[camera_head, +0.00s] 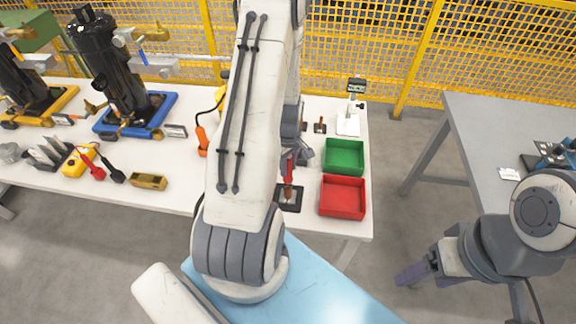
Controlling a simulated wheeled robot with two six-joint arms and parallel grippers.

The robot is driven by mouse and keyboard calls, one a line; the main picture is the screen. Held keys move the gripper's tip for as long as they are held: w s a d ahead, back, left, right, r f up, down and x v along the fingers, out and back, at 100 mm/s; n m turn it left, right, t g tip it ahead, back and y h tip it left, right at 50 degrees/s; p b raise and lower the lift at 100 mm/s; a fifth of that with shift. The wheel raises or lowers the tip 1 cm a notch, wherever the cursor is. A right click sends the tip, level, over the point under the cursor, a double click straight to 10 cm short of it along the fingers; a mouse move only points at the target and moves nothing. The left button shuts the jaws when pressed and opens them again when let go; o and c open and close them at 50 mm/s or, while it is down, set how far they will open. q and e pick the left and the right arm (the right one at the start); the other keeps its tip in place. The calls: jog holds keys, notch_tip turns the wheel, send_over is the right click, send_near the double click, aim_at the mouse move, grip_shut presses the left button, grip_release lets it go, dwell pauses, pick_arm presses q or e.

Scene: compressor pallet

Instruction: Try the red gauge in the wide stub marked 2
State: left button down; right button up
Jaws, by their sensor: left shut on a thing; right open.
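My large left arm crosses the middle of the view and hides much of its own gripper. The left gripper (302,154) shows only in part at the arm's right edge, shut on a red thing (290,167) that looks like the red gauge. The gauge points down above a copper-coloured stub (288,190) on a black plate (292,204). I cannot tell whether they touch, and no number is readable. My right gripper (412,274) is open and empty over the floor, right of the white table.
A green tray (345,171) and a red tray (343,213) stand right of the plate. A small stand with a display (348,124) is behind them. Black compressors (113,65) stand on the left of the white table (190,192). A grey table (480,135) is at right.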

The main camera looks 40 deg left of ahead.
pick_arm(q)
jog(key=shift+f+b, duration=0.45)
jog(key=shift+f, duration=0.1)
jog(key=shift+r, duration=0.15)
dwell(1.5)
jog(key=shift+r+p, duration=1.4)
jog(key=shift+p, duration=0.05)
notch_tip(320, 180, up, 4)
jog(key=p, duration=0.3)
